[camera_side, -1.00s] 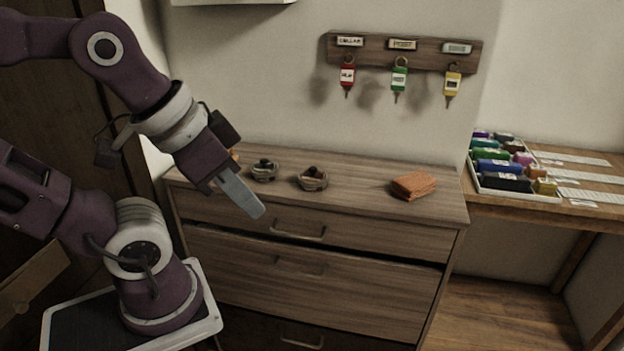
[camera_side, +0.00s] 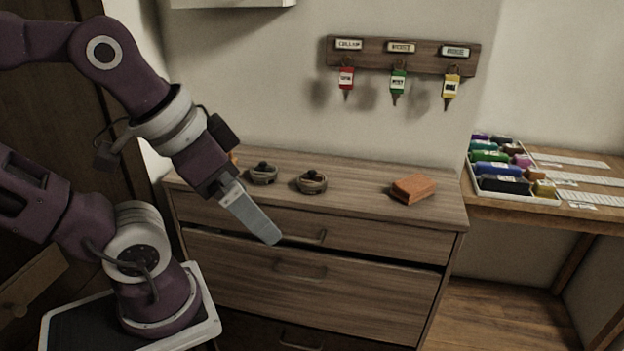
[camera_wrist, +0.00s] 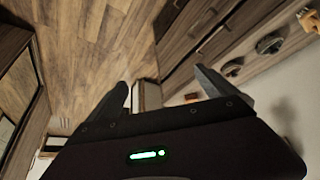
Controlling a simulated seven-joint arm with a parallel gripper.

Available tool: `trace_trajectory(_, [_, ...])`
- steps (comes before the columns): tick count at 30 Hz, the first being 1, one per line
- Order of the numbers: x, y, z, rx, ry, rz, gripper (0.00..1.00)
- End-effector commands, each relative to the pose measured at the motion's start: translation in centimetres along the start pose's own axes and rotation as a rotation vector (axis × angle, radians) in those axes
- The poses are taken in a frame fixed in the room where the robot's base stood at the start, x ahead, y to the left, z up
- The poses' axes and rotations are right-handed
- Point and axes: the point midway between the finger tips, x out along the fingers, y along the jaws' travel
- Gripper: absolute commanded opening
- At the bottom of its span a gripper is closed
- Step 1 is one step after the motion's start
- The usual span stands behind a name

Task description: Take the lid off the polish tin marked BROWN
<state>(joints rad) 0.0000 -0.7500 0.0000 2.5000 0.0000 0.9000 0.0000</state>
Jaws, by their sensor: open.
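Two small round tins with dark knobbed lids stand on the dresser top: a left tin (camera_side: 263,175) and a right tin (camera_side: 312,183). Both lids look seated. Their markings cannot be read, so I cannot tell which is BROWN. Two round tins also show in the wrist view, one upper (camera_wrist: 270,43) and one lower (camera_wrist: 232,69). My gripper (camera_side: 268,236) hangs in front of the dresser, below and apart from the tins, pointing down and right. In the wrist view its fingers (camera_wrist: 165,88) are spread with nothing between them.
An orange-brown block (camera_side: 413,188) lies right of the tins on the dresser (camera_side: 360,168). A rack (camera_side: 400,56) with tagged keys hangs on the wall above. A tray of coloured spools (camera_side: 500,168) is on the right-hand table. The dresser top between tins and block is clear.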

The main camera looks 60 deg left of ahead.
Motion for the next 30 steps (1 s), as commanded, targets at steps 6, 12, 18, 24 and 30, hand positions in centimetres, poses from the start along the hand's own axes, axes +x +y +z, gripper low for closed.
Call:
trace_trajectory(6, [0.0, -0.3, -1.1, 0.029, -0.017, -0.008, 0.96])
trace_trajectory(12, [2.3, -5.0, -11.1, 0.341, -0.184, -0.028, 0.96])
trace_trajectory(18, [11.1, -15.6, -19.0, 0.733, -0.371, 0.087, 0.96])
trace_trajectory(24, [18.6, -23.8, -19.5, 0.981, -0.440, 0.230, 0.96])
trace_trajectory(30, [21.1, -25.3, -18.5, 1.037, -0.447, 0.264, 0.96])
